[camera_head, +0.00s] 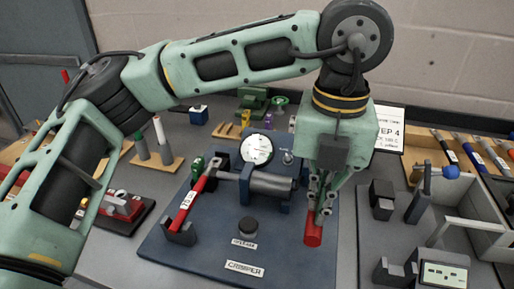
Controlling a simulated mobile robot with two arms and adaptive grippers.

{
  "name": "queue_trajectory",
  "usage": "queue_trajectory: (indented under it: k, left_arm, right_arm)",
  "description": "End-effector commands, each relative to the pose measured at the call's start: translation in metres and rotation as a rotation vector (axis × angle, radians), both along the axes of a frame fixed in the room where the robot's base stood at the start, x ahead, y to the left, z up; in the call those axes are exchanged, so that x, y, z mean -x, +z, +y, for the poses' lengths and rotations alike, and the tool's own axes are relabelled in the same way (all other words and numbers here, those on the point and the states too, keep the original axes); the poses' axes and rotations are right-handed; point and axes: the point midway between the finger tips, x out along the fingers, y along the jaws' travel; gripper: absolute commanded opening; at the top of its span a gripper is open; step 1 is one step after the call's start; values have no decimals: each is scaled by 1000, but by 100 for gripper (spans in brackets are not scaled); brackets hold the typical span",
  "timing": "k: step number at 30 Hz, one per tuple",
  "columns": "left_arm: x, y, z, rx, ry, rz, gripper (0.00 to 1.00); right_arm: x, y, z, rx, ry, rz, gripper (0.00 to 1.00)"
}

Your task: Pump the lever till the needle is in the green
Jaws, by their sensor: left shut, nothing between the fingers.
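The crimper (245,268) is a dark blue plate labelled CRIMPER with a grey cylinder (270,184) on it. Its round white gauge (257,149) faces me; the needle and any green band are too small to read. A red grip (313,236), seemingly the lever's end, shows at the plate's right side. My left gripper (319,214) points down, shut and empty, with its fingertips at the top of this red grip; I cannot tell whether they touch. The gripper hides the rest of the lever. My right gripper is not in view.
A labelled red bar (187,205) slants along the plate's left side, its lower end at a dark block (180,232). Dark blocks and a grey tray (470,228) stand right.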

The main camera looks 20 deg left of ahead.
Motion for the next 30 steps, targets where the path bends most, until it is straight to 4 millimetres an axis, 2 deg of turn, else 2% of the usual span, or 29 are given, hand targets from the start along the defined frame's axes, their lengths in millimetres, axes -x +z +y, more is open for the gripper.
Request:
queue_trajectory:
  k: [1, 16, 21, 30]
  left_arm:
    - [-1, 12, 0, -1, 1, -1, 0]
    - [-6, 82, -1, 1, -1, 0, 0]
    - [-7, 91, 0, 0, -1, 1, 0]
    - [-7, 90, 0, 0, -1, 0, 0]
  right_arm:
    - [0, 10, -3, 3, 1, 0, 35]
    - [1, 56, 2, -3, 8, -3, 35]
    - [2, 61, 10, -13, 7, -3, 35]
    - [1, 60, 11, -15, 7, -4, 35]
